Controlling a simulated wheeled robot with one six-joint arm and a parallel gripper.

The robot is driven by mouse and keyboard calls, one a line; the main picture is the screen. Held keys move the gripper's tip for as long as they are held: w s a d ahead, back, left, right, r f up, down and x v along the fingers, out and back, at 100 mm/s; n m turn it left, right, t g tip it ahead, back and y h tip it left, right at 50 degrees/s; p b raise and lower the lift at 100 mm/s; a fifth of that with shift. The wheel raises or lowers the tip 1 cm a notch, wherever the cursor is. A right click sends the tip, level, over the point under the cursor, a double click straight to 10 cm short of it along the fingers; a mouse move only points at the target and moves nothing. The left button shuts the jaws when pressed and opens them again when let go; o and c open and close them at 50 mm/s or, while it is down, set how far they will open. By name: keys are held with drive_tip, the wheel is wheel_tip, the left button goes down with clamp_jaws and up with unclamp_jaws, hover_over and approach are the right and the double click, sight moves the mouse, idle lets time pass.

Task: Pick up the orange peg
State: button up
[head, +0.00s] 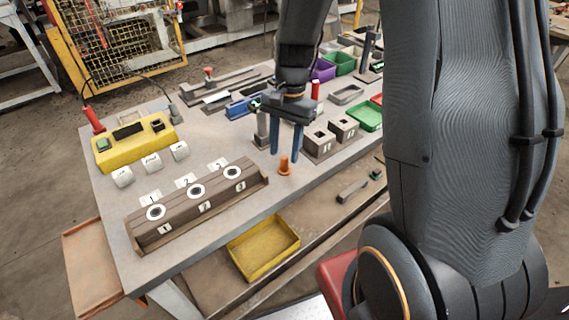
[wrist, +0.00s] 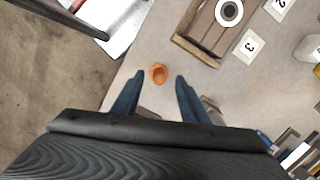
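The orange peg (head: 284,166) stands upright on the grey table, just right of the brown block with numbered holes. It also shows in the wrist view (wrist: 158,73), seen from above, between and just beyond my fingertips. My gripper (head: 286,152) is open, with its two blue fingers pointing down above and close to the peg. In the wrist view the fingers (wrist: 160,76) are spread apart with a gap on each side of the peg. Nothing is held.
The brown block (head: 197,198) with several ringed holes lies left of the peg. Grey hollow bricks (head: 319,142) stand close on the right. A yellow control box (head: 134,144) is at the far left. A yellow tray (head: 263,248) sits below the table's front edge.

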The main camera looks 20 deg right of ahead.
sight(285, 157)
drive_tip(key=shift+s+a+f+p, duration=0.15)
drive_tip(key=shift+f+p, duration=0.25)
drive_tip(key=shift+f, duration=1.3)
clamp_jaws()
